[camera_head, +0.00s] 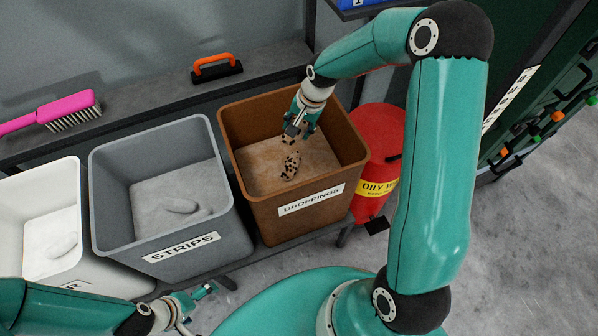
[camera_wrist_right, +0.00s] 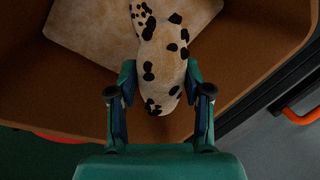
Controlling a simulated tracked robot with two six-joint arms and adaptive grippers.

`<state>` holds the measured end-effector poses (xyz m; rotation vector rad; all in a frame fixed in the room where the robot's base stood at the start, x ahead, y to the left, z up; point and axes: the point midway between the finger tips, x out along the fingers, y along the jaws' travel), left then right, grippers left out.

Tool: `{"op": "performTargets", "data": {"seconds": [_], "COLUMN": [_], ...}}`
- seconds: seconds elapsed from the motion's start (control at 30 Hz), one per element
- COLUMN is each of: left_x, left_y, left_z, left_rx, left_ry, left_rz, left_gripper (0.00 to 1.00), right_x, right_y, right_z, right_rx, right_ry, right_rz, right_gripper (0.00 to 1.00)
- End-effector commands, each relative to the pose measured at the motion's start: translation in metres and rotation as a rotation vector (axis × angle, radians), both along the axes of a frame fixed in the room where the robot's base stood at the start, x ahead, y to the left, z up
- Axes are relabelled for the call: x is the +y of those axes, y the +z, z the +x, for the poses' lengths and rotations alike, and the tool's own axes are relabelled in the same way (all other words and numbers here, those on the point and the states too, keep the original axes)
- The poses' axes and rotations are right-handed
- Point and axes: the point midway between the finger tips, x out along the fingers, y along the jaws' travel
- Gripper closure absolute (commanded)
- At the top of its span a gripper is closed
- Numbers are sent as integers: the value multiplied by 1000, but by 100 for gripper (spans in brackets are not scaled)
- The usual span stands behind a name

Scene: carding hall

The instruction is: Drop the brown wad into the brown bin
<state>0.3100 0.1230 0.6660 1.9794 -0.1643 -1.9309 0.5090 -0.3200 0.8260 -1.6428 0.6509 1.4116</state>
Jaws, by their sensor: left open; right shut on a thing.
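The brown bin (camera_head: 258,208), labelled DROPPINGS, stands at the right end of a row of bins. My right gripper (camera_head: 299,129) reaches down over its opening. It is shut on the brown wad (camera_head: 291,167), a tan, elongated lump with black spots, which hangs over the bin's tan contents. In the right wrist view the wad (camera_wrist_right: 163,50) sits with its near end between the fingers of the right gripper (camera_wrist_right: 160,95), and the brown bin (camera_wrist_right: 255,45) lies around and below it. My left gripper (camera_head: 212,290) is open and empty in front of the grey bin.
A grey bin (camera_head: 118,210) labelled STRIPS and a white bin (camera_head: 97,280) stand to the left, each with pale contents. A red can (camera_head: 377,150) stands right of the brown bin. A pink brush (camera_head: 66,108) and an orange-handled tool (camera_head: 216,68) lie on the ledge behind.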

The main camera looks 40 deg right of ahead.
Motion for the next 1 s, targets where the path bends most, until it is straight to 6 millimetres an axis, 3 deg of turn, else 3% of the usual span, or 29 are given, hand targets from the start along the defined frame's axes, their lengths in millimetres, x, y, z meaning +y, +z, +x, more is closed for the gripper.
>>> {"op": "performTargets", "data": {"seconds": [0.33, 0.37, 0.53, 0.87, 1.0], "left_x": [0, 0, 0, 0, 0], "left_y": [-3, -3, -3, -2, -2], "left_z": [0, 0, 0, 0, 0], "left_rx": [0, 0, 0, -1, 0], "left_ry": [0, 0, 0, 0, 0], "left_rz": [0, 0, 0, 0, 0], "left_gripper": [0, 0, 0, 0, 0], "right_x": [0, 0, 0, -1, -2], "right_y": [-5, -5, -5, -4, 6], "right_z": [0, 0, 0, -1, -2], "right_rx": [0, 0, 0, 0, -2], "right_ry": [-1, -1, -1, -1, -1], "right_rz": [0, 0, 0, 0, -1], "right_gripper": [85, 47, 21, 21, 21]}}
